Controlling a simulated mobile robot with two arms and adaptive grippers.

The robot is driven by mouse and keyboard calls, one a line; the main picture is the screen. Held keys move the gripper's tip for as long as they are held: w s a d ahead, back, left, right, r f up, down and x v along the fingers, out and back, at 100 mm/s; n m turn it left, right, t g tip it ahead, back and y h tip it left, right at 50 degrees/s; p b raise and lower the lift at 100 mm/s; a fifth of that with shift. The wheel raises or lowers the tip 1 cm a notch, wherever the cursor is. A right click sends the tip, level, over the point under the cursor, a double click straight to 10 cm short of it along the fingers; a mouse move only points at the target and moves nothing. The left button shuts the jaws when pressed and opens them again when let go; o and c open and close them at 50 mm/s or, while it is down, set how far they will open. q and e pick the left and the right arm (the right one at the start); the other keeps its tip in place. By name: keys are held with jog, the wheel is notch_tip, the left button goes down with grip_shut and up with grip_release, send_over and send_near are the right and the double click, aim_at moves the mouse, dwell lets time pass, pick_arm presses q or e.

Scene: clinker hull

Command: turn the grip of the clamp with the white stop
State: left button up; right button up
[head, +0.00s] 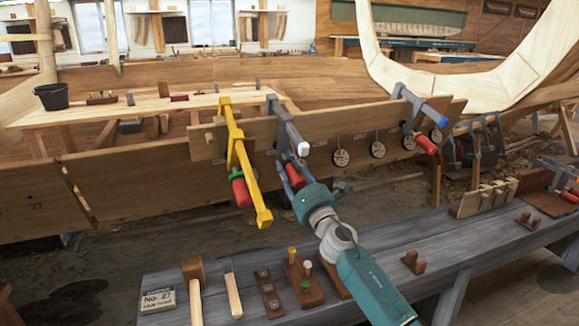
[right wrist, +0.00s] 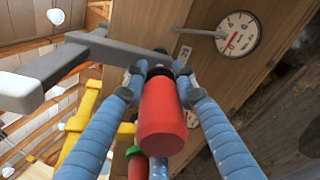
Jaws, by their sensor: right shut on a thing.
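The clamp with the white stop (head: 304,149) is a grey bar clamp on the upper plank edge, in the middle of the head view. Its red grip (head: 296,177) hangs under the bar. My right gripper (head: 291,178) is shut on this grip, reaching up from below. In the right wrist view the red grip (right wrist: 165,118) sits between the blue fingers of my right gripper (right wrist: 160,79), which touch near its far end. The grey clamp bar (right wrist: 105,47) runs to the left there. The fingers partly hide the grip in the head view. My left gripper is not in view.
A yellow clamp (head: 238,155) with a red grip stands close on the left. A grey clamp with a blue stop (head: 444,122) is to the right. Round dials (head: 340,157) hang along the plank. A grey bench (head: 400,250) with tools lies below.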

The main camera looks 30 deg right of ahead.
aim_at(301, 184)
jog(key=shift+n, duration=0.3)
jog(key=o, duration=1.2)
jog(key=v, duration=1.2)
